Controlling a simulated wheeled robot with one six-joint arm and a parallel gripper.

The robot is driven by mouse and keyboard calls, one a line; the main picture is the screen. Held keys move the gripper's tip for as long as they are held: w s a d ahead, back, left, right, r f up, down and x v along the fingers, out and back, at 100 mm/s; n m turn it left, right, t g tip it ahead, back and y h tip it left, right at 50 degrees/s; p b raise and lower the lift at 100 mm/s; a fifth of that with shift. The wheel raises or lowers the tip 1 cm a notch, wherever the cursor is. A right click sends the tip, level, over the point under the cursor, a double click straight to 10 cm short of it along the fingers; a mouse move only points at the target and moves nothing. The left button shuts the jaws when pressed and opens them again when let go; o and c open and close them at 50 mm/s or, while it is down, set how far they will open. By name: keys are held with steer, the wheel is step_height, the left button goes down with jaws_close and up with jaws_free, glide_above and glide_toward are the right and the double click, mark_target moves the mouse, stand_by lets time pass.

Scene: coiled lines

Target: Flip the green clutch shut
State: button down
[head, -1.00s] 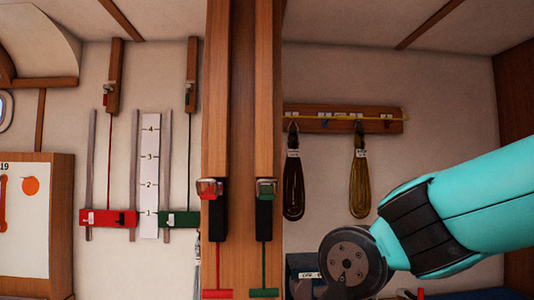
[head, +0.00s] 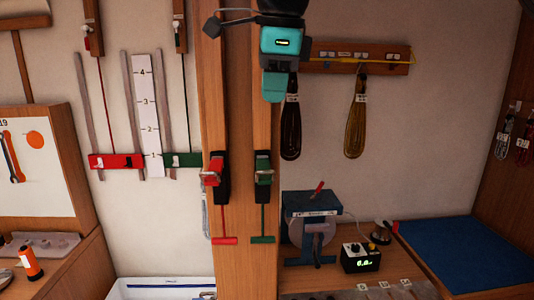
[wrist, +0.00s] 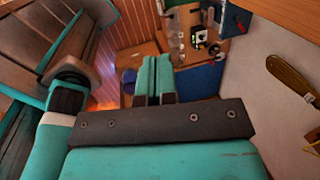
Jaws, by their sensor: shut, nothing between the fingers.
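The green clutch (head: 263,173) is mounted on the right-hand wooden post, with a black body and a green and metal lever. A green line runs down from it to a green T-handle (head: 263,239). I cannot tell for sure whether its lever is open or shut. My gripper (head: 274,97) is in front of the post, above the clutch and apart from it, pointing down. Its teal fingers are together and empty. The closed fingers also show in the wrist view (wrist: 153,80), where the clutch cannot be made out.
A red clutch (head: 213,175) with a red T-handle (head: 225,241) sits just left of the green one. Two coiled lines hang from a wooden rack (head: 356,58) to the right. A blue winch-like device (head: 311,215) stands lower right.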

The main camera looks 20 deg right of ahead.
steer(key=b+x, duration=0.5)
steer(key=x, duration=0.9)
steer(key=shift+f, duration=0.1)
